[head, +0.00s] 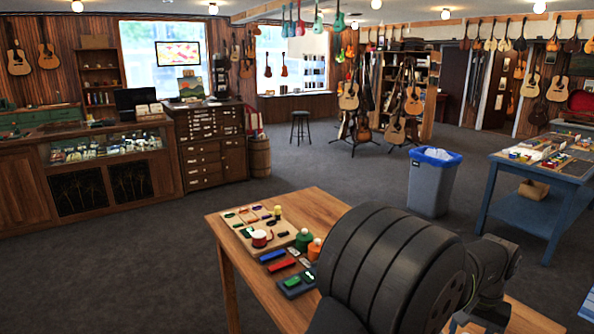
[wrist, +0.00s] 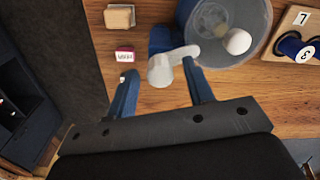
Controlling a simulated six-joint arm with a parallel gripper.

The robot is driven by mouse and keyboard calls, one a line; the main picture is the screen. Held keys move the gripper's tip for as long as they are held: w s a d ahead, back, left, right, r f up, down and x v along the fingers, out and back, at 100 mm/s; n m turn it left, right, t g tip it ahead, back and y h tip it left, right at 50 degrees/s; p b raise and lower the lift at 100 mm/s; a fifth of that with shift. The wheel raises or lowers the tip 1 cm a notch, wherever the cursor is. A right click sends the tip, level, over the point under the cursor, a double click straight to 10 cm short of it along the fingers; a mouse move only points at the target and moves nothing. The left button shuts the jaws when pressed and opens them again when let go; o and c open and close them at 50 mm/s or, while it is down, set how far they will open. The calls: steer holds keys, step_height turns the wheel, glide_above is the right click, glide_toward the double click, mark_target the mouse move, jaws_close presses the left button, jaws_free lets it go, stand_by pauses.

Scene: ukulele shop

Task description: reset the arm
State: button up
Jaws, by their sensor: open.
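My gripper (wrist: 158,68) shows in the wrist view with its two blue fingers spread apart over a wooden table top (wrist: 145,92). A pale grey rounded piece with a blue part (wrist: 162,68) shows between or just beyond the fingertips; I cannot tell whether it touches them. In the head view my dark arm fills the lower right over the wooden table (head: 330,210), and my gripper's fingers are not visible there.
A translucent round container (wrist: 256,22) with a white ball (wrist: 237,42) is close on the right. A numbered board (wrist: 290,45) lies beyond it. A tan block (wrist: 119,16) and a small pink-and-white box (wrist: 124,54) lie left. A blue-rimmed bin (head: 433,182) stands behind the table.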

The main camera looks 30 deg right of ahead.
steer(key=m, duration=0.5)
steer(key=shift+m, duration=0.3)
steer(key=m, duration=0.6)
stand_by(0.5)
steer(key=n, duration=0.5)
steer(key=shift+n, duration=2.3)
